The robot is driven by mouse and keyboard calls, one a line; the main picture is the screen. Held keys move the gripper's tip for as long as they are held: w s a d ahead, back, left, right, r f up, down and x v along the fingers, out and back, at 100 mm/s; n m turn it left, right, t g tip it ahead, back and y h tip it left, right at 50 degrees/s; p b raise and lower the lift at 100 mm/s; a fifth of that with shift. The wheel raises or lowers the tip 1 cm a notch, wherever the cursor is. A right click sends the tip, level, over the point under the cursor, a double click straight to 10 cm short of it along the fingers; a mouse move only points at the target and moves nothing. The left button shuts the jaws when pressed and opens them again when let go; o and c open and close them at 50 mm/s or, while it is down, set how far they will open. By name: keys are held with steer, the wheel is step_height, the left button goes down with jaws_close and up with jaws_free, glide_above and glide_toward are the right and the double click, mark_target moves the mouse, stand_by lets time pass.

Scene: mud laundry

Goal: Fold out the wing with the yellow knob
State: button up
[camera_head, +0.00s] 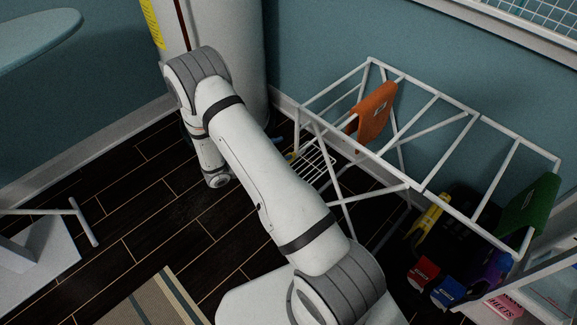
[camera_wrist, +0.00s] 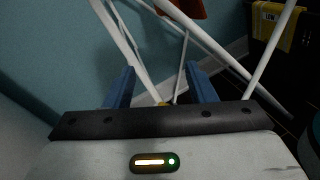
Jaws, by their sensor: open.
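The white drying rack (camera_head: 437,190) stands against the blue wall at the right. A slatted white panel (camera_head: 315,165) hangs low at its left end, partly behind my arm. A small yellow spot, likely the yellow knob (camera_head: 291,156), shows at that panel's left edge. In the wrist view a yellow bit (camera_wrist: 163,103) shows low between the blue fingers, partly hidden by the gripper's dark edge. My gripper (camera_wrist: 160,88) is open, its fingers on either side of white rack bars. I cannot tell whether it touches them. In the head view my arm hides most of the gripper.
An orange cloth (camera_head: 375,111) and a green cloth (camera_head: 526,207) hang on the rack. Boxes, including a red one (camera_head: 422,273), stand below its right part. A white cylindrical tank (camera_head: 228,40) stands behind my arm. A striped rug (camera_head: 155,301) lies on open dark floor.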

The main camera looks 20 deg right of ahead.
step_height(320, 180, down, 12)
steer(key=w+a+n+t+b, duration=0.2)
steer(key=n+t, duration=0.2)
steer(key=shift+n+t, duration=0.3)
steer(key=shift+t, duration=0.1)
steer(key=b+x, duration=0.1)
steer(key=x, duration=0.6)
steer(key=shift+d+r+b, duration=0.15)
steer(key=shift+d+b, duration=0.2)
steer(key=shift+d, duration=0.1)
steer(key=shift+c, duration=0.4)
steer(key=shift+s, duration=0.1)
jaws_close()
